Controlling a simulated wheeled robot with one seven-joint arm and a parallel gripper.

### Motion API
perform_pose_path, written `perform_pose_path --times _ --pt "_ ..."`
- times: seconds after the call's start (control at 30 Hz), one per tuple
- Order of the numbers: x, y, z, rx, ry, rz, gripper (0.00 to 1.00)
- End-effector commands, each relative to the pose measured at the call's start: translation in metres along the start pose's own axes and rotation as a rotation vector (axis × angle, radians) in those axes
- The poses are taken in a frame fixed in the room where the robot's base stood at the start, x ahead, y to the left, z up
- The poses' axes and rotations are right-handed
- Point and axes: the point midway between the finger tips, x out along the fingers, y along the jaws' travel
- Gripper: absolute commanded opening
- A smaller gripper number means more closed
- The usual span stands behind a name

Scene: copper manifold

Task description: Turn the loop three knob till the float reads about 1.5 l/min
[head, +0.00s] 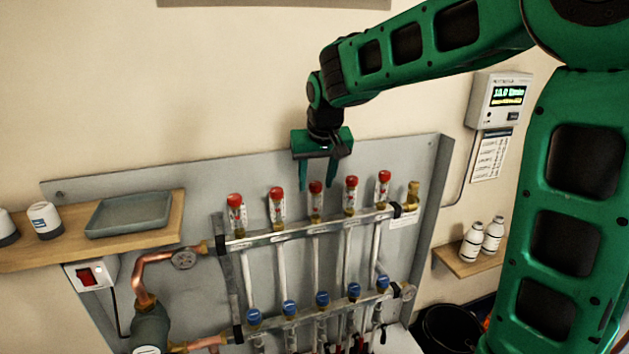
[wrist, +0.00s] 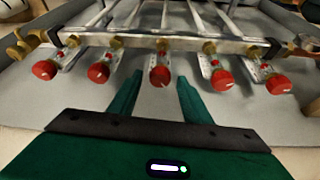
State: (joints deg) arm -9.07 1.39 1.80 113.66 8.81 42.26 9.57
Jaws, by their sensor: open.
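The manifold's upper rail (head: 300,229) carries a row of several clear float gauges with red knobs. The middle red knob (head: 315,187), third from either end, sits on the loop three gauge (head: 316,206); it also shows in the wrist view (wrist: 160,76). My gripper (head: 318,187) is open and points down at this knob. In the wrist view the fingertips (wrist: 160,80) lie to the left and right of the knob, with a gap on each side. I see no contact. The float and its scale are too small to read.
Neighbouring red knobs (head: 277,193) (head: 352,181) stand close on both sides. Blue caps (head: 322,298) line the lower rail. A wall display (head: 508,95) with small green figures hangs at right. A shelf with a grey tray (head: 142,213) is at left.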

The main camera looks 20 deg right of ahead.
Motion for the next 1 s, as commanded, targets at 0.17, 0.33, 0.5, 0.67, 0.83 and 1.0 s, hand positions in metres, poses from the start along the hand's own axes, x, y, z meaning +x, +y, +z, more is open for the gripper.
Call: perform_pose_path --times 0.17,0.33,0.5,0.67,0.83,1.0 --pt "-0.0002 0.0001 0.0000 0.000 0.000 0.000 0.32" --pt "-0.0003 0.0000 0.0000 0.000 0.000 0.000 0.03" --pt "-0.0004 0.0012 -0.0002 -0.038 0.000 -0.016 0.03" --pt "-0.0004 0.0028 -0.0004 -0.171 0.000 -0.072 0.03" --pt "-0.0004 0.0024 -0.0005 -0.283 0.000 -0.118 0.03" --pt "-0.0005 0.0019 -0.0004 -0.310 0.001 -0.128 0.03"
